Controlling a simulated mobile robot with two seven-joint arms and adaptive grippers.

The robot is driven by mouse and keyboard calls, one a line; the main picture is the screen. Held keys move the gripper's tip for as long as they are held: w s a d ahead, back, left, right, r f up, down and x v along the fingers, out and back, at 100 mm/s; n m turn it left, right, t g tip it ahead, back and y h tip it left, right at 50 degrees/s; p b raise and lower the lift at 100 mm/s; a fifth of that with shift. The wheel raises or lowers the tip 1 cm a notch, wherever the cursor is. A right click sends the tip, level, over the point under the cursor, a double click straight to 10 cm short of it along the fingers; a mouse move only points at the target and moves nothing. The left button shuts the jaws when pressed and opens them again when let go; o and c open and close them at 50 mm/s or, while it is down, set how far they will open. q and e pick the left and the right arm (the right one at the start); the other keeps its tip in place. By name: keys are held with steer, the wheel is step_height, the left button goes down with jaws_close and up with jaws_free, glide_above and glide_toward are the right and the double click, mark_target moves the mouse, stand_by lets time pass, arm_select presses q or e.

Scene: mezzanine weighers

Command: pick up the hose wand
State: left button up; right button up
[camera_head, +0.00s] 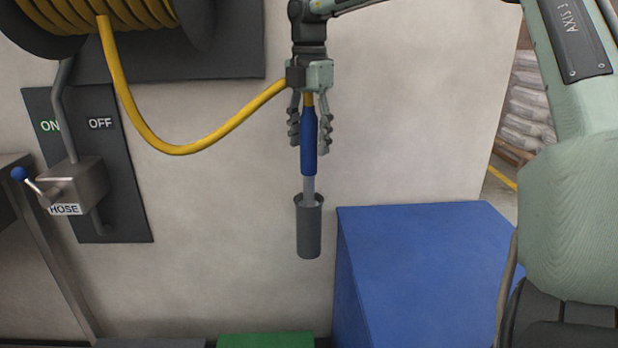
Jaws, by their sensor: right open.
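The hose wand (309,140) has a blue grip and a grey lower tube. It hangs upright with its lower end inside a dark grey cup-shaped holder (309,232) by the wall. A yellow hose (190,146) runs from its top to the left. My right gripper (310,145) points down over the wand, with its fingers open on either side of the blue grip. Gaps show between the fingers and the grip. My left gripper is not in view.
A hose reel (100,18) hangs at top left. Below it, a valve box (75,185) labelled HOSE has a blue-knobbed lever, beside an ON/OFF panel (118,150). A blue box (425,270) stands right of the holder. A green object (266,340) lies below.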

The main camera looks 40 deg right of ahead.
steer(key=shift+f, duration=1.25)
jaws_close()
